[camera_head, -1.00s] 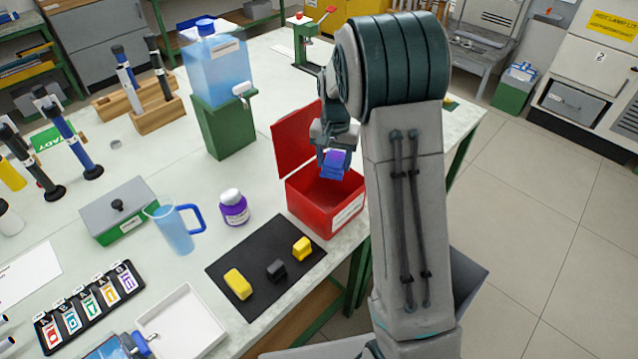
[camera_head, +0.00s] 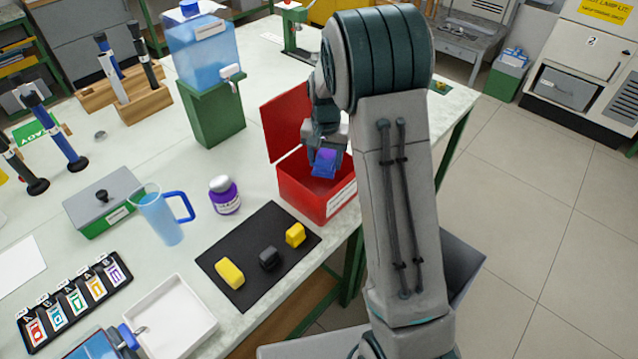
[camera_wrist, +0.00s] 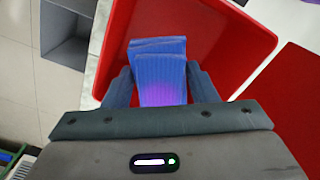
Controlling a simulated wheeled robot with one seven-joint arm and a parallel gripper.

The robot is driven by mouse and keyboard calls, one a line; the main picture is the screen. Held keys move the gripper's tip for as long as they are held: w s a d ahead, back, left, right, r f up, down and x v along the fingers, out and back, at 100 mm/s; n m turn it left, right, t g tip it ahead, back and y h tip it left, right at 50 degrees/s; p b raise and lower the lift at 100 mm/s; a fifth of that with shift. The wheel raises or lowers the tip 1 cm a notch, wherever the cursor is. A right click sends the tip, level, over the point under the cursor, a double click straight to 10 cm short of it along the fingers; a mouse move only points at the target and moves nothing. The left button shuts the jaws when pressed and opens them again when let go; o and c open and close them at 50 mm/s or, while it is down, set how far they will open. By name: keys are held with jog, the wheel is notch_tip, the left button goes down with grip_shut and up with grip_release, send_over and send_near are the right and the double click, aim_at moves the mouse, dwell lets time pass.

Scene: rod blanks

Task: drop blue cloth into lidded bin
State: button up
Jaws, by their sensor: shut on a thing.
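The blue cloth (camera_head: 325,161) is a small folded block, tinted purple in places. My gripper (camera_head: 323,150) is shut on it and holds it at the mouth of the red bin (camera_head: 318,202). The bin's red lid (camera_head: 286,122) stands open at the far left side. In the wrist view the cloth (camera_wrist: 160,72) sits between my two fingers (camera_wrist: 158,88), over the bin's red inside (camera_wrist: 215,50). I cannot tell how far the cloth is above the bin floor.
A black mat (camera_head: 245,283) with two yellow blocks and a black one lies in front of the bin. A purple-labelled jar (camera_head: 224,196), a blue-handled jug (camera_head: 165,218) and a water tank on a green stand (camera_head: 213,115) are to the left. The table edge is close to the bin's right.

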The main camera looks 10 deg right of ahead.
jog(key=o, duration=1)
jog(key=shift+o, duration=0.2)
jog(key=shift+r, duration=0.1)
notch_tip(320, 180, up, 14)
jog(key=b, duration=0.1)
jog(key=s+f+n+t, duration=0.1)
jog(key=s+n+t, duration=0.2)
jog(key=s, duration=2.4)
jog(key=shift+s+n, duration=0.35)
jog(key=shift+n, duration=0.65)
